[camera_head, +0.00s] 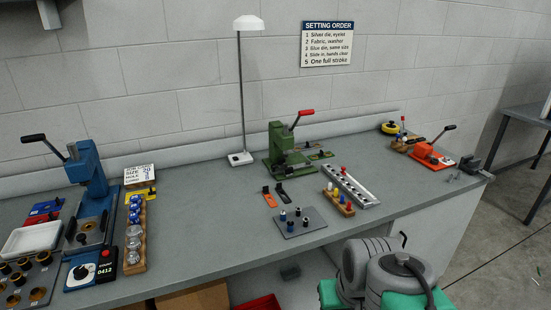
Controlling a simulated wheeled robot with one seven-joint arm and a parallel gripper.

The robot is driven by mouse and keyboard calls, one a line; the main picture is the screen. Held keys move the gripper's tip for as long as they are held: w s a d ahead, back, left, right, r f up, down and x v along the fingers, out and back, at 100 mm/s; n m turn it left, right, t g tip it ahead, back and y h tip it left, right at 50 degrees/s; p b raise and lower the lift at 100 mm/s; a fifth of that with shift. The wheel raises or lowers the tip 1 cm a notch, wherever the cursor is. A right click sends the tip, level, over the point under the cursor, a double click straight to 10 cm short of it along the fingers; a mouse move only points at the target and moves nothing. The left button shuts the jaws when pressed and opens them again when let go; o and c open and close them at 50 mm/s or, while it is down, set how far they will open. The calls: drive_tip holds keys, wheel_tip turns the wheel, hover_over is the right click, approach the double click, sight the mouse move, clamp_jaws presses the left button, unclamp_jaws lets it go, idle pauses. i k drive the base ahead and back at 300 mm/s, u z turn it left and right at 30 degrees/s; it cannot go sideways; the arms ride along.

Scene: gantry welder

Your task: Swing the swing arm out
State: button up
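I cannot tell which part is the swing arm. A green press (281,148) with a red-tipped lever (301,115) stands on the bench near the middle, by the wall. A blue press (88,190) with a black-handled lever (45,145) stands at the left. A low orange press (430,155) with a black-tipped lever is at the right end. Rounded grey and green parts at the bottom right seem to be my arm; no gripper fingers show.
The grey bench (215,225) runs along the wall. A lamp (241,158), a perforated metal rail (350,186) and a grey plate with pegs (290,222) stand on it. Several jars fill a wooden rack (134,265). The bench between blue and green presses is mostly clear.

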sight(288, 171)
drive_tip(key=u, duration=0.55)
drive_tip(key=i, duration=1.15)
drive_tip(key=u, duration=0.65)
